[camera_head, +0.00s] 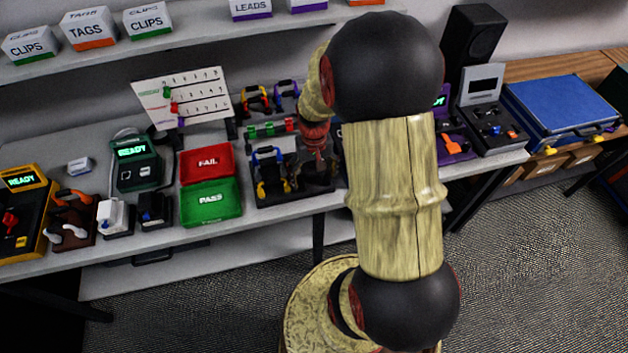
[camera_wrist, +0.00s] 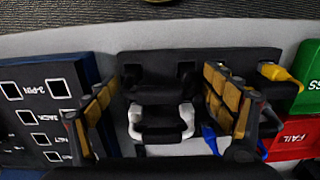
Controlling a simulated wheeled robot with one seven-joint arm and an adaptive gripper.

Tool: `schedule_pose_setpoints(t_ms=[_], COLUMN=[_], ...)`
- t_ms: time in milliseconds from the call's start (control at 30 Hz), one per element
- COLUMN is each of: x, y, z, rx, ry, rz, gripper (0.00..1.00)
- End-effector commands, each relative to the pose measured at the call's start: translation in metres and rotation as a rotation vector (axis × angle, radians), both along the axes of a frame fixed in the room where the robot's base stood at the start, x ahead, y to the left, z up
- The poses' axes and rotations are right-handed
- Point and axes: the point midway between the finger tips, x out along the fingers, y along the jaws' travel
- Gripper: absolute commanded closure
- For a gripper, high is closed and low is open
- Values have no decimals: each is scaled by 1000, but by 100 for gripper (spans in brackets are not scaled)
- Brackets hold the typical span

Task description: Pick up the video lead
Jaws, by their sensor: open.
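My gripper (camera_wrist: 162,105) is open in the wrist view, one finger on each side of a black-and-white piece (camera_wrist: 160,120) in a black rack (camera_wrist: 200,58). Nothing shows as gripped, and I cannot tell whether the fingers touch it. No label marks any lead as the video lead, so I cannot tell whether this is it. In the head view my gripper (camera_head: 318,160) is low over the right part of the rack (camera_head: 268,199), partly hidden by my arm. Blue and yellow leads (camera_head: 268,160) hang at the rack's left.
A green PASS tray (camera_head: 211,214) and a red FAIL tray (camera_head: 207,163) stand left of the rack in the head view. The wrist view shows a labelled port panel (camera_wrist: 40,105) at left and a yellow plug (camera_wrist: 280,75) near the right finger.

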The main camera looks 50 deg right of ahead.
Motion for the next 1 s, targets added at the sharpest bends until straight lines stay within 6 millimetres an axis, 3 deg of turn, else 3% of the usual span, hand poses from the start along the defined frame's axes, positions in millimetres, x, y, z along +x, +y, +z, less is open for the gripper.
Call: schedule_pose_setpoints(t_ms=[33, 133, 400, 1000], x=[-1, 0, 0, 0], y=[0, 0, 0, 0], z=[-12, -24, -26, -26], rx=[2, 1, 0, 0], ry=[3, 2, 0, 0], rz=[0, 0, 0, 0], gripper=[17, 17, 17, 51])
